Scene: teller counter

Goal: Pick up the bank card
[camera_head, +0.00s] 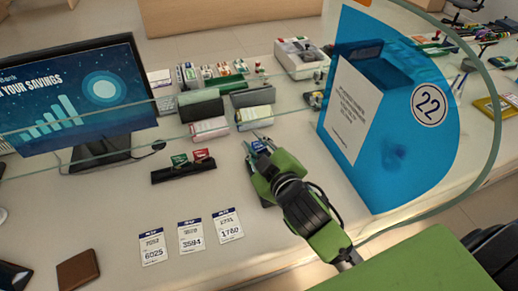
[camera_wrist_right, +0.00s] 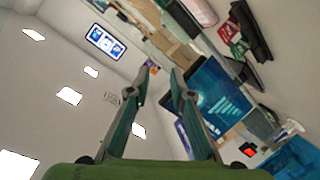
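A green card (camera_head: 179,160) and a red card (camera_head: 201,154) stand side by side in a low black holder (camera_head: 184,173) on the counter, left of my right gripper. I cannot tell which one is the bank card. In the right wrist view the black holder (camera_wrist_right: 252,32) is at the upper right, with the cards (camera_wrist_right: 236,40) beside it. My right gripper (camera_head: 256,141) is above the counter, apart from the holder. In the right wrist view its fingers (camera_wrist_right: 162,72) are spread with nothing held between them. My left gripper is not in view.
A monitor (camera_head: 70,95) stands at the left and a clear screen crosses the counter. Three numbered slips (camera_head: 191,236) and a brown wallet (camera_head: 78,270) lie in front. A blue panel marked 22 (camera_head: 390,150) stands at the right. A small dark device is partly hidden under my right gripper.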

